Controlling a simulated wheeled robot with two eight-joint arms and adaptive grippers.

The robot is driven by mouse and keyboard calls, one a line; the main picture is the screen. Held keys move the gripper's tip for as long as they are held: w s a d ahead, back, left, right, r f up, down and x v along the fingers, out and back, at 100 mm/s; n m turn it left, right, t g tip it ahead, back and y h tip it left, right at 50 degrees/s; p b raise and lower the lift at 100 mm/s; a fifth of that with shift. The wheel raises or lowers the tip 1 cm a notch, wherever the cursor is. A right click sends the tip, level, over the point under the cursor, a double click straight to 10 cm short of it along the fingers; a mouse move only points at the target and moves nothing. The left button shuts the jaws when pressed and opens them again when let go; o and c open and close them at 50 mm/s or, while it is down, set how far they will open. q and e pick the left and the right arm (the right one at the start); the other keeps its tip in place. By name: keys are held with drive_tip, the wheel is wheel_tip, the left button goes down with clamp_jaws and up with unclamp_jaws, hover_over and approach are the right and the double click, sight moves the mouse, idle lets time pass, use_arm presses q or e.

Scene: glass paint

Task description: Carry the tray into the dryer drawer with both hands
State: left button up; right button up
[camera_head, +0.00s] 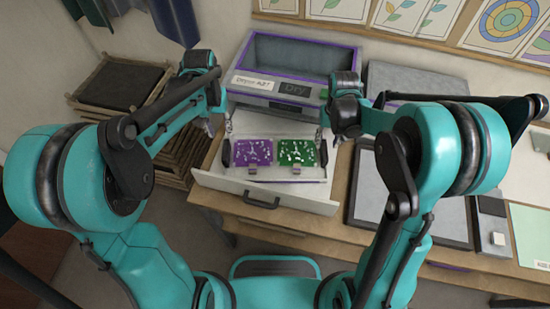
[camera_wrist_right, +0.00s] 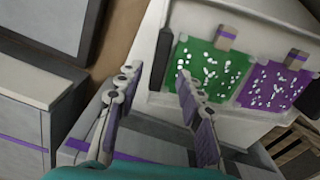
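The pale tray (camera_head: 273,168) lies in the pulled-out dryer drawer (camera_head: 215,181). It carries a purple panel (camera_head: 252,152) and a green panel (camera_head: 297,152), both with white pieces on them. Black handles (camera_head: 226,153) (camera_head: 324,152) stand at its left and right ends. My left gripper (camera_head: 217,126) is above the drawer's left side, its fingers small but seemingly apart. My right gripper (camera_head: 332,138) is by the drawer's right side. In the right wrist view, its fingers (camera_wrist_right: 155,108) are spread and empty, apart from the near black handle (camera_wrist_right: 165,60).
The dryer body (camera_head: 345,62), with a label and a "Dry" screen, stands behind the drawer. A grey board (camera_head: 385,200) lies on the table at right, with a green sheet (camera_head: 530,235) beyond. Wooden racks (camera_head: 120,85) stand at left.

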wheel_tip(320, 180, up, 6)
idle(0.5)
